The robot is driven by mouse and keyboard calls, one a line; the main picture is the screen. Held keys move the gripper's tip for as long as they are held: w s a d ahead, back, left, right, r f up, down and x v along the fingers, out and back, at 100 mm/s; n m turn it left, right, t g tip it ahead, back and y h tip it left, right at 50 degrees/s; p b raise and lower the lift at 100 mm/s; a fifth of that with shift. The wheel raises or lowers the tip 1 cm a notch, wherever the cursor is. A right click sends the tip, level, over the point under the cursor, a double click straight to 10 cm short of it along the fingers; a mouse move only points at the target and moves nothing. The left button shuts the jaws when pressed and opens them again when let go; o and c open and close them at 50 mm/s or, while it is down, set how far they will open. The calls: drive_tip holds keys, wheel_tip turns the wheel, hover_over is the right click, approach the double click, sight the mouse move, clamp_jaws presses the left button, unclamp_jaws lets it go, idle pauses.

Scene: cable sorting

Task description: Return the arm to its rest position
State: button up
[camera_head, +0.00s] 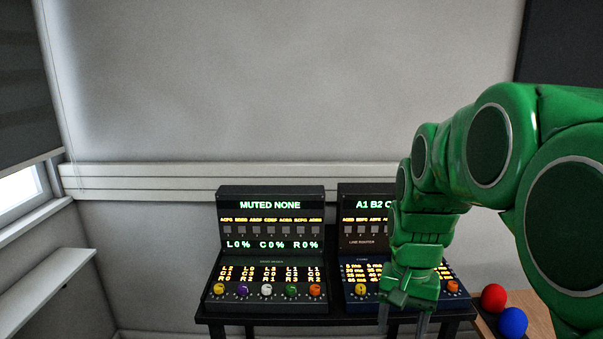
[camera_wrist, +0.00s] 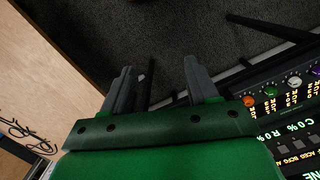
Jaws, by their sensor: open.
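My green arm comes in from the right in the head view and bends down at the wrist. My gripper (camera_head: 404,318) hangs in front of the right console, pointing down, with its two grey fingers apart. In the wrist view my gripper (camera_wrist: 158,82) is open and nothing lies between the fingers. Beyond the fingers are dark floor and black table legs.
A console reading "MUTED NONE" (camera_head: 269,262) stands left on a black table (camera_head: 285,319). The right console (camera_head: 361,240) is partly hidden by my arm. A red ball (camera_head: 493,297) and a blue ball (camera_head: 513,322) are at right by a wooden surface (camera_wrist: 45,72).

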drive_tip(key=s+a+f+n, duration=0.1)
drive_tip(key=s+n, duration=0.1)
drive_tip(key=s, duration=0.8)
drive_tip(key=s+a+f+n, duration=0.1)
drive_tip(key=s+a+n, duration=0.1)
drive_tip(key=s, duration=0.8)
drive_tip(key=shift+s+f+g, duration=0.3)
drive_tip(key=shift+g, duration=0.1)
drive_tip(key=shift+w, duration=0.1)
